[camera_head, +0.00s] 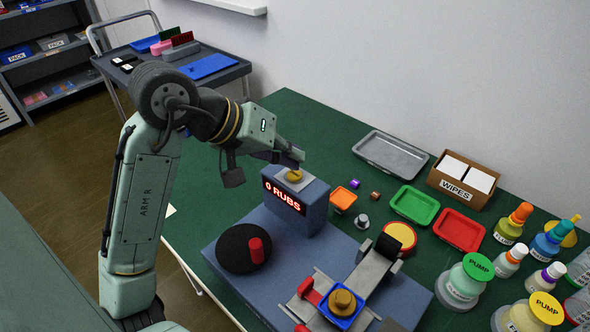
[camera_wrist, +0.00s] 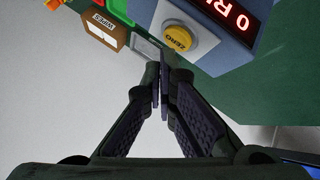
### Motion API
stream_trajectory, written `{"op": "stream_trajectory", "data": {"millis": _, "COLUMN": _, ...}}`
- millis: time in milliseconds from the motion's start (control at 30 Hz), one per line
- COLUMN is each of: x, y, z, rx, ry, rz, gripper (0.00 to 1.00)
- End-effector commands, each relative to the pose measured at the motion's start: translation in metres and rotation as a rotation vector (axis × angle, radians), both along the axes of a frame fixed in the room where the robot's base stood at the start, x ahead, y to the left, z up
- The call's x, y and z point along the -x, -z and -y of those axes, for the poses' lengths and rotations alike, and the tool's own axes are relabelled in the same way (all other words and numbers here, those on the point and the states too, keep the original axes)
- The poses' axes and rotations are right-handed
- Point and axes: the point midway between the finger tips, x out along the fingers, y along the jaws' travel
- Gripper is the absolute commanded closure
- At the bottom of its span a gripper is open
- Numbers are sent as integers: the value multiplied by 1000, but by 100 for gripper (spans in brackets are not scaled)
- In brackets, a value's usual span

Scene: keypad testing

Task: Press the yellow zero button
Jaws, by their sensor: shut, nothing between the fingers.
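My gripper (camera_head: 298,157) is shut and empty, close above and behind the button in the head view. In the wrist view my closed fingers (camera_wrist: 162,80) point toward the plate beside the button. I cannot tell whether the fingertips touch anything.
The blue base carries a black disc (camera_head: 238,250) with a red peg and a clamp with a blue tray (camera_head: 342,304). Green (camera_head: 415,206) and red (camera_head: 460,230) trays, a wipes box (camera_head: 462,181) and several bottles stand to the right. Green table is free behind the box.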

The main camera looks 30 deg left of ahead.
Motion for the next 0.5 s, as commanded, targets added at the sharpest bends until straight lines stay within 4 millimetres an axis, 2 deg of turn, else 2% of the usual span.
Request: {"op": "stream_trajectory", "data": {"millis": 500, "x": 0, "y": -47, "z": 0, "rx": 2, "ry": 1, "rz": 2, "gripper": 100}}
